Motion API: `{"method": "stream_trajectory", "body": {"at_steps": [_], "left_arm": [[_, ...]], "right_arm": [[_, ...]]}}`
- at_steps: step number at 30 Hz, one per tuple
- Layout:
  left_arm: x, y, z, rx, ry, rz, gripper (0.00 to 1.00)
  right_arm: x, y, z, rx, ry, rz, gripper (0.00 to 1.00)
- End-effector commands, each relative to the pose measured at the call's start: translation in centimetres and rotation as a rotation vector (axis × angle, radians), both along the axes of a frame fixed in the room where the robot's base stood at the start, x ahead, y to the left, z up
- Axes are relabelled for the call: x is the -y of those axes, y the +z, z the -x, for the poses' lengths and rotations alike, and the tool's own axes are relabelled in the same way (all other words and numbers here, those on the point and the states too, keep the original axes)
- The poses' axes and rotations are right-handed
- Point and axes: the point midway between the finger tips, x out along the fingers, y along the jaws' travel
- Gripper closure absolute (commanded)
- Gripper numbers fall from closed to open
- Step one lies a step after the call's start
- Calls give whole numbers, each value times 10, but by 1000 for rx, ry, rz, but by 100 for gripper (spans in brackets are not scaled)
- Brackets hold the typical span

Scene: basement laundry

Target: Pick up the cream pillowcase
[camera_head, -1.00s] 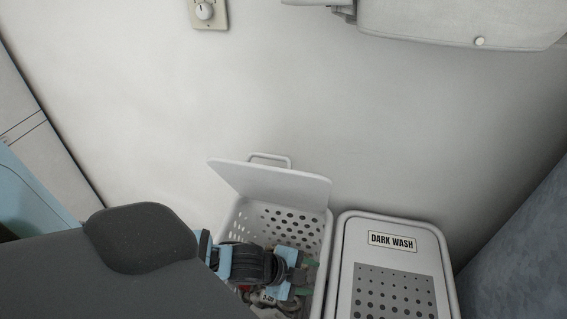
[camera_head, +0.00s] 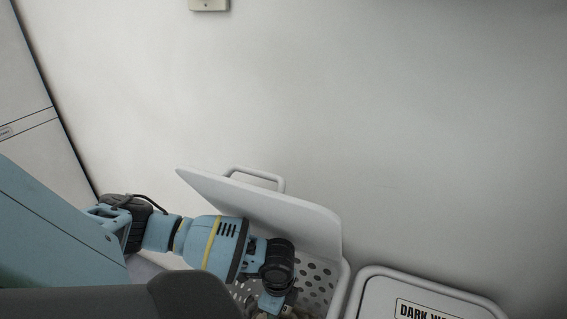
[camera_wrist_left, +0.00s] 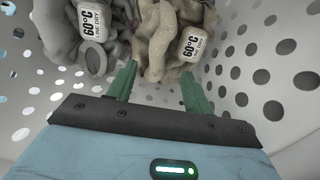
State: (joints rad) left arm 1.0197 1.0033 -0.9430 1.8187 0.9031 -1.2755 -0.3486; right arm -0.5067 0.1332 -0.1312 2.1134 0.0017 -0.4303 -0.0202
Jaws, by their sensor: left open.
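A cream-beige cloth (camera_wrist_left: 158,42), which looks like the pillowcase, lies crumpled in a white perforated hamper (camera_head: 322,280). It carries a white tag reading 60°C line dry. My left gripper (camera_wrist_left: 158,70) is open inside the hamper, its green fingers pointing at the cloth's near edge. The cloth lies just beyond and between the fingertips; I cannot tell whether they touch it. A grey cloth (camera_wrist_left: 68,28) with a similar tag lies left of it. In the head view my left arm reaches into the hamper, and the fingers are hidden. My right gripper is not in view.
The hamper's lid (camera_head: 270,215) stands open against the wall side, behind my arm. A closed hamper (camera_head: 385,295) labelled DARK WASH stands close on the right. The hamper's perforated wall (camera_wrist_left: 268,75) rises near my right-hand finger.

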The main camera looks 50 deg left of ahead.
Motion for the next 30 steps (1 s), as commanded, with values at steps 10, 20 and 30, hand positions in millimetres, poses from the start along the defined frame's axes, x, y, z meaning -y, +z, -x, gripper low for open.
{"method": "stream_trajectory", "body": {"at_steps": [10,20,30], "left_arm": [[0,-26,0,0,-2,1,49],[-1,-55,3,-3,-1,1,49],[-1,-77,3,0,-2,1,49]], "right_arm": [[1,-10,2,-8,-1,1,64],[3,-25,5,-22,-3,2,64],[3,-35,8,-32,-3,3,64]]}}
